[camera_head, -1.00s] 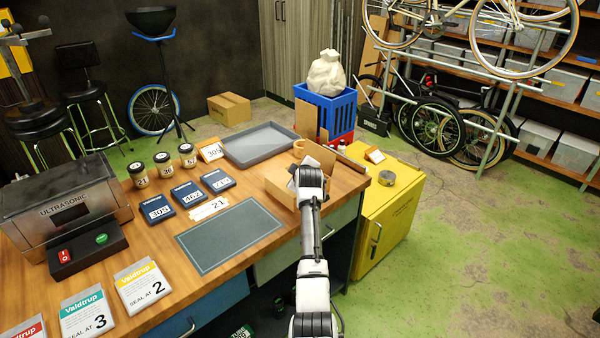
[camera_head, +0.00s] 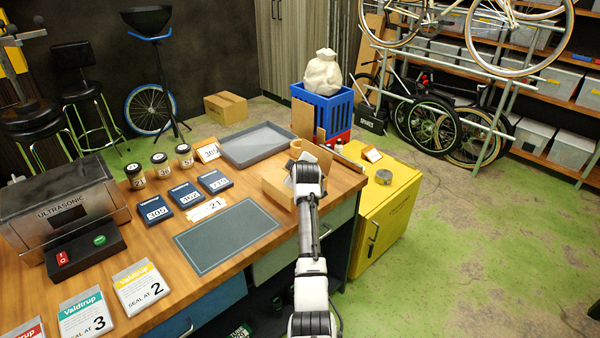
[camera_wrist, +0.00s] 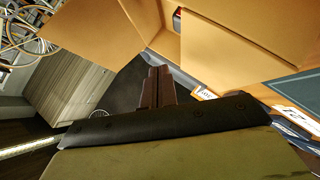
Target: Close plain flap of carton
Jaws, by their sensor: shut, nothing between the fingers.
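The open cardboard carton (camera_head: 277,188) sits near the bench's right end, partly hidden by my gripper and arm. One brown flap (camera_head: 318,155) stands up at its far side. In the wrist view, one tan flap (camera_wrist: 98,32) is at upper left and another cardboard panel (camera_wrist: 232,38) is at upper right. I cannot tell which flap is plain. My gripper (camera_head: 305,168) is over the carton, close to its flaps. In the wrist view, its fingers (camera_wrist: 158,72) are together and empty; I cannot tell whether they touch cardboard.
A yellow cabinet (camera_head: 385,205) stands right of the bench.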

